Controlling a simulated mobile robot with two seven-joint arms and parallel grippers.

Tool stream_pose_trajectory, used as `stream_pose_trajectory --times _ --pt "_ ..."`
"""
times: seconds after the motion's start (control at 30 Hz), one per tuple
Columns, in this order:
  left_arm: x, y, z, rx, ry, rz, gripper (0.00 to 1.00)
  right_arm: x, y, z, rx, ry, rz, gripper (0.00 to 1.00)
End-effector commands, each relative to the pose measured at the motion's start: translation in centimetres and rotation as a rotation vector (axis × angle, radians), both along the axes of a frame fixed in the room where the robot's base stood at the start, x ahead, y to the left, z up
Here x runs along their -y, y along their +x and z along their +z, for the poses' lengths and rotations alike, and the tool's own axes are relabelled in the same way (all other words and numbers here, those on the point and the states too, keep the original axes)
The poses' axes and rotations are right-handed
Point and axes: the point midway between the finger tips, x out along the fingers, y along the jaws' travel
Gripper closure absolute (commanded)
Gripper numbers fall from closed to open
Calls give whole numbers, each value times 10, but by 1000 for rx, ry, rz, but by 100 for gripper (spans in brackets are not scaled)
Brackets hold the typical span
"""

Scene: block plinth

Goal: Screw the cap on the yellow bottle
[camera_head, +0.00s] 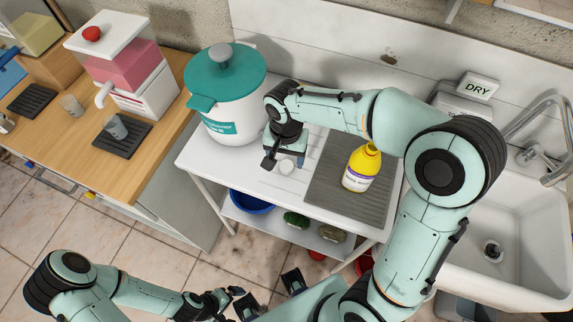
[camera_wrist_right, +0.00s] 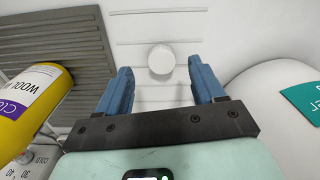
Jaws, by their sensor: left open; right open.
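The yellow bottle (camera_head: 361,172) stands upright on a grey ribbed mat (camera_head: 329,197), with a white and purple label. In the right wrist view the bottle (camera_wrist_right: 35,105) is at the left edge, partly cut off. A small round white cap (camera_head: 286,167) lies on the white worktop left of the mat. My right gripper (camera_head: 284,162) is open above the cap, pointing down. In its wrist view the cap (camera_wrist_right: 161,59) shows between and slightly beyond the two blue fingertips; the gripper is empty. My left gripper (camera_head: 270,296) is open and empty, low in front of the worktop.
A large white canister with a teal lid (camera_head: 225,78) stands close left of my right gripper. A sink (camera_head: 500,235) is at right, a wooden counter (camera_head: 60,130) with a dispenser (camera_head: 133,75) at left. A blue bowl (camera_head: 250,201) sits on the lower shelf.

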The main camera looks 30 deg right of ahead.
Motion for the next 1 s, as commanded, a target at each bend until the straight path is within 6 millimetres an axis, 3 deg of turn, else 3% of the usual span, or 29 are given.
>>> stream_pose_trajectory --times 0.33,0.73,0.9,1.0 --pt "0 -1 -2 -1 0 0 0 5 6 -47 -4 -2 1 32" --pt "0 -1 -2 -1 0 0 0 5 6 -49 -2 -1 0 32" --pt "0 -1 -2 -1 0 0 0 5 6 -49 -2 -1 0 87" --pt "0 -1 -2 -1 0 0 0 5 6 -49 -2 -1 0 89"
